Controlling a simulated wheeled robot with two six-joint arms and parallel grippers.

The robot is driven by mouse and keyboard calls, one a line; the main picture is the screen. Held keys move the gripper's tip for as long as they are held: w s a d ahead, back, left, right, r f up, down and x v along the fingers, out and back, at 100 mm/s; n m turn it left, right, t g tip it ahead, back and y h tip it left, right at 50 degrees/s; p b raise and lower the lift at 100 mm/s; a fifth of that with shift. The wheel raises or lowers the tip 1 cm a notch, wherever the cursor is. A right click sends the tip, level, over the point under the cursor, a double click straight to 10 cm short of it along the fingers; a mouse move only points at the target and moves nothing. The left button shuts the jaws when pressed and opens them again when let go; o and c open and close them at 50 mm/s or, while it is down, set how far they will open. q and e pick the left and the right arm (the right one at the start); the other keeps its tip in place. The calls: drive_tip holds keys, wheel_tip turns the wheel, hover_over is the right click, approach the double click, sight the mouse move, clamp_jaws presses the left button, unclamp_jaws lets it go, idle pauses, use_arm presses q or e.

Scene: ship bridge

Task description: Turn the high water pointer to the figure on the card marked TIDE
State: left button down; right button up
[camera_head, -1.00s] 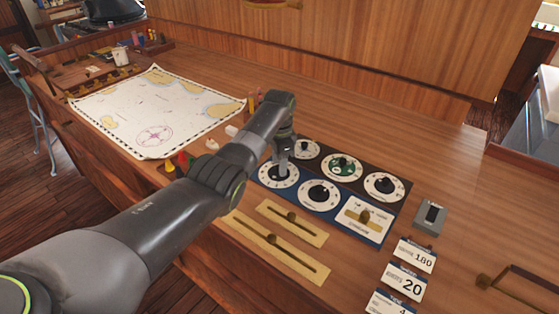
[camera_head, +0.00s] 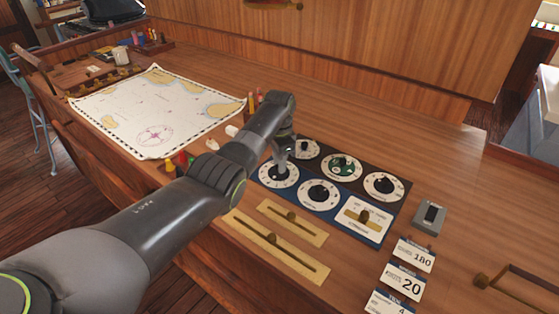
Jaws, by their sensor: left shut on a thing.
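My left gripper (camera_head: 281,160) points down over the front-left dial (camera_head: 276,175) of the panel and is shut on that dial's knob, which its fingers mostly hide. The dial is white with a ring of small marks that I cannot read. Whether it is the high water dial I cannot tell. Three cards lie at the lower right. The lowest card (camera_head: 390,303) is cut by the bottom edge, shows part of a 4, and its heading is too small to read surely. The others read 20 (camera_head: 407,283) and 180 (camera_head: 414,254). My right gripper is not in view.
Other dials with black knobs (camera_head: 319,194) stand close beside the gripper. A white lever plate (camera_head: 363,217), brass slider plates (camera_head: 280,246) and a grey switch (camera_head: 430,216) are nearby. A chart (camera_head: 150,110) lies left. The desk behind the panel is clear.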

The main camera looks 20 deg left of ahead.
use_arm(q)
drive_tip(key=shift+r+n+p, duration=0.2)
drive_tip(key=shift+n+p, duration=0.45)
drive_tip(key=shift+n, duration=0.45)
drive_tip(key=n+p, duration=0.1)
drive_tip(key=n, duration=0.1)
drive_tip(key=shift+n, duration=0.4)
drive_tip(key=n, duration=0.3)
drive_tip(key=shift+w+a+p, duration=0.1)
drive_tip(key=shift+p, duration=0.3)
drive_tip(key=shift+f+n, duration=0.1)
drive_tip(key=shift+n, duration=1.2)
drive_tip(key=c, duration=1.3)
unclamp_jaws()
drive_tip(key=shift+o, duration=0.2)
